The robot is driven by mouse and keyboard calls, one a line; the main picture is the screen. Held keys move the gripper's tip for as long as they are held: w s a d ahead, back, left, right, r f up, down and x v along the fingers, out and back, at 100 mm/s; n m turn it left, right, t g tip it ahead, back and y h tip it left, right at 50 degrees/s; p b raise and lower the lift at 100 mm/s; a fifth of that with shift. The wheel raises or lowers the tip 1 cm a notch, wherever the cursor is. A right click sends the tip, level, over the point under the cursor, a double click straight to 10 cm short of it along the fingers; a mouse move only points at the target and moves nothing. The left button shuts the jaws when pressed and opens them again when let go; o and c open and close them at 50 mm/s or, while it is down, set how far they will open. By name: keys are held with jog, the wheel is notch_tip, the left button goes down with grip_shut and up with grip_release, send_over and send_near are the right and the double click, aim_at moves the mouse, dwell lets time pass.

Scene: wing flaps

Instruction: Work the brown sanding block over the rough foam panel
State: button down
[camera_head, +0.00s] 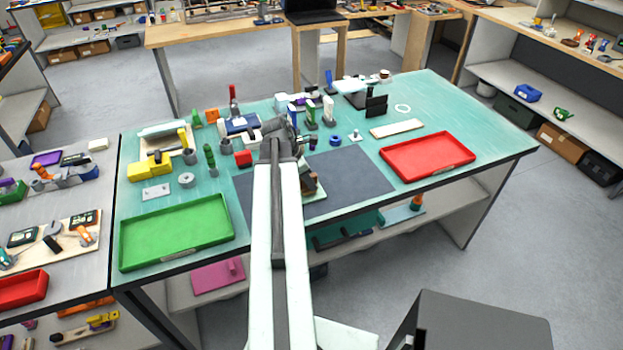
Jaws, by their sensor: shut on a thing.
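My arm reaches from the bottom of the picture to the middle of the teal table. My gripper (301,168) points down beside the arm's end over the dark grey mat, mostly hidden by my own links. It is shut on the brown sanding block (309,183), whose right part shows beside the arm. A pale, cream-coloured piece, apparently the foam panel (320,193), shows under and beside the block. The arm covers the rest of it, and I cannot tell whether block and panel touch.
A green tray (176,232) is at the left front and a red tray (427,157) at the right. Yellow blocks (150,169), a red cube (243,158) and several upright tools stand behind. The dark mat (358,180) is clear right of the block. A pale board (397,128) lies behind.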

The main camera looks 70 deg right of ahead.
jog(key=shift+s+d, duration=0.75)
jog(key=shift+s, duration=0.1)
jog(key=shift+w+a+f, duration=0.1)
jog(key=shift+w+a, duration=0.35)
jog(key=shift+w, duration=0.05)
jog(key=shift+w+d, duration=0.1)
jog(key=shift+w+d, duration=0.95)
jog(key=shift+d, duration=0.15)
jog(key=shift+s, duration=0.15)
